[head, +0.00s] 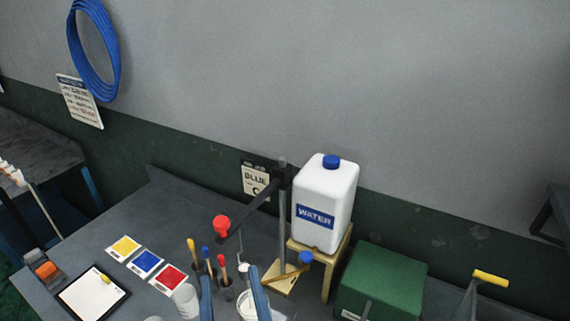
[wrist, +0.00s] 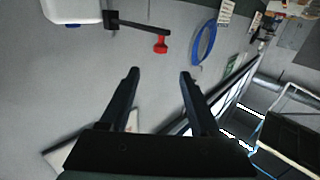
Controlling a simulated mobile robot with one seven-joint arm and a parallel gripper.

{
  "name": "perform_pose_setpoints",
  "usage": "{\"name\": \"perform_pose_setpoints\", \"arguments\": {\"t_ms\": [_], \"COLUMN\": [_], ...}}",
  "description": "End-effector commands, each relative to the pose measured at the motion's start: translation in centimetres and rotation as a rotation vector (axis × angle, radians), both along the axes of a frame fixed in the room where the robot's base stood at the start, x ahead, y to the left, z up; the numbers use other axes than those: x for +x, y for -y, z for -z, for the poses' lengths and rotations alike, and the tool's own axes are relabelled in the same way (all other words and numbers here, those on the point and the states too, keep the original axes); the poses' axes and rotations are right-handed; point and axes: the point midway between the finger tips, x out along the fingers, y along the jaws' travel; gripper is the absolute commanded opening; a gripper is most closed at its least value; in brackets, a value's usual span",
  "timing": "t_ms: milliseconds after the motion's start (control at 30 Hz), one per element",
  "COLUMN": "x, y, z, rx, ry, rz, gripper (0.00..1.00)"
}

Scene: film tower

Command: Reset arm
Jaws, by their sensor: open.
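My gripper (wrist: 159,74) is open, its two dark fingers wide apart with nothing between them in the wrist view. The rest of my arm is hidden in the head view.
The workbench (head: 120,233) holds colour cards, brushes, a white water container (head: 325,190) on a wooden stand and a green box (head: 381,283). A dark arm with a red knob (head: 222,226) sticks out above it. A blue coil (head: 92,60) hangs on the wall.

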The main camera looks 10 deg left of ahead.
Motion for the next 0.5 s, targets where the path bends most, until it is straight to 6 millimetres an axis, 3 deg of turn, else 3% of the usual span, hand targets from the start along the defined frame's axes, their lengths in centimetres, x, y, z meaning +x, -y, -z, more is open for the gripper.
{"name": "perform_pose_setpoints", "arguments": {"t_ms": [67, 167, 333, 500], "x": [0.3, 1.5, 4.0, 4.6], "y": [0.1, 0.5, 2.6, 5.7], "z": [-0.6, -3.2, -11.6, -21.4], "rx": [0.003, 0.014, 0.049, 0.091], "ry": [0.014, 0.071, 0.250, 0.450], "rz": [0.006, 0.032, 0.125, 0.233], "gripper": [0.63, 0.63, 0.63, 0.63]}}
